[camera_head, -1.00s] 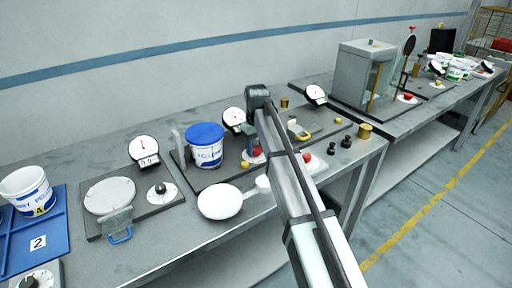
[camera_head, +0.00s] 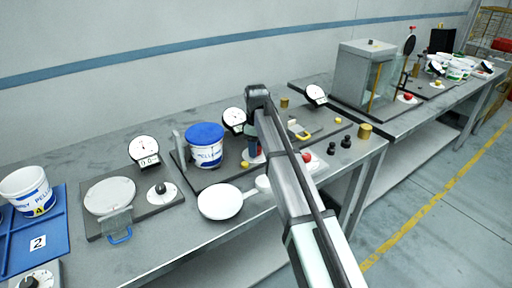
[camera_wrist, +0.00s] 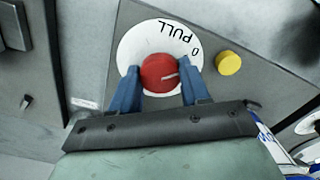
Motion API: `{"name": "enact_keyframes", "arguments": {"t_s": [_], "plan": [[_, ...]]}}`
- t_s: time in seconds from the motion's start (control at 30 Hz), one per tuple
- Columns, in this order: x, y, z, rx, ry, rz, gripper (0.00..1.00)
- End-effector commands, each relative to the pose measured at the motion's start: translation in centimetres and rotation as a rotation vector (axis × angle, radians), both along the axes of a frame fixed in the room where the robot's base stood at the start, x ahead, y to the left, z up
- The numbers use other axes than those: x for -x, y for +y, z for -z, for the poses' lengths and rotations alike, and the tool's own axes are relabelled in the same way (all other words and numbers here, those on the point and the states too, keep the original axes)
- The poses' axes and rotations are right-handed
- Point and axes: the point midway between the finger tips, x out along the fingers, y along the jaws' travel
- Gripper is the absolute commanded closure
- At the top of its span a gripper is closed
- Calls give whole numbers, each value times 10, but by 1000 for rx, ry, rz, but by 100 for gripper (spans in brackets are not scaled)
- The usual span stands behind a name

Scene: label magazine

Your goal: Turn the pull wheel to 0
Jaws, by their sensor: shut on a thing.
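The pull wheel is a red round knob (camera_wrist: 158,74) on a white dial plate (camera_wrist: 147,37) marked "PULL" and "0" in the wrist view. A short white line on the knob points right, below the "0" rather than straight at it. My gripper (camera_wrist: 159,70) has its two blue fingers on either side of the knob, shut on it. In the head view my gripper (camera_head: 254,145) is down at the station behind the white round pan (camera_head: 220,202); the knob is mostly hidden there by the fingers.
A yellow button (camera_wrist: 229,63) sits close right of the plate in the wrist view. In the head view a blue-lidded tub (camera_head: 205,146) stands left of my gripper, and a round gauge (camera_head: 234,120) stands behind it. Black knobs (camera_head: 346,141) are to the right.

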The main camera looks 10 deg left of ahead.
Motion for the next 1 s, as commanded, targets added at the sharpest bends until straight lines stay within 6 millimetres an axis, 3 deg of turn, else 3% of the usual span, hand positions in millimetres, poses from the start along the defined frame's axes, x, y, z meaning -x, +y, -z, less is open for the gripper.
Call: {"name": "enact_keyframes", "arguments": {"t_s": [0.4, 0.43, 0.6, 0.7, 1.0], "plan": [[0, 0, 0, 0, 0, -7, 85], [0, 0, 0, 0, 0, -7, 53], [0, 0, 0, 0, 0, -6, 37], [0, 0, 0, 0, 0, -6, 29], [0, 0, -3, 0, -1, -6, 29]]}}
